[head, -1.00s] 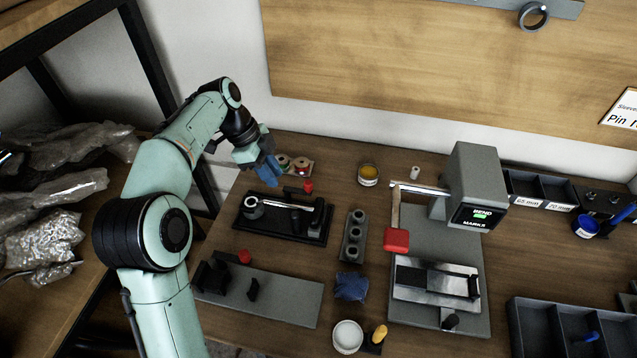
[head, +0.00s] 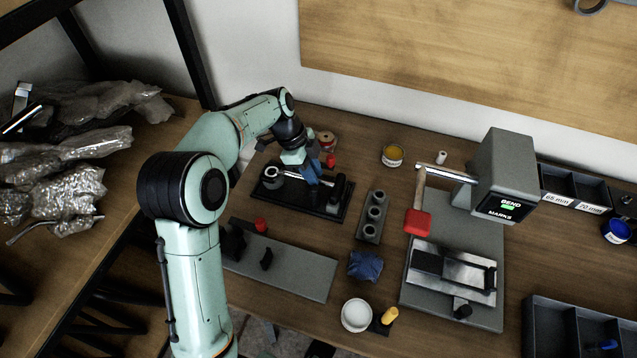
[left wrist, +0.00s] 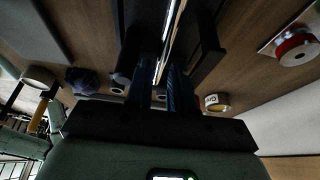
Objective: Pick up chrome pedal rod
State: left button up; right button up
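A chrome rod (head: 293,175) lies across a black fixture (head: 333,213) on the bench. It has a round grey ring-like end at its left. My left gripper (head: 312,173), with blue fingers, points down over the rod near its middle and hides part of it. In the left wrist view the bright rod (left wrist: 169,28) runs lengthwise, in line with the gap between the two blue fingers (left wrist: 163,92). The fingers stand apart, and I see no clear contact with the rod. My right gripper is not in view.
A grey plate (head: 300,270) lies in front.

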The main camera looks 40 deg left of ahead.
pick_arm(q)
jog(key=shift+x, duration=1.2)
jog(key=shift+f+b, duration=0.2)
jog(key=shift+b, duration=0.15)
grip_shut()
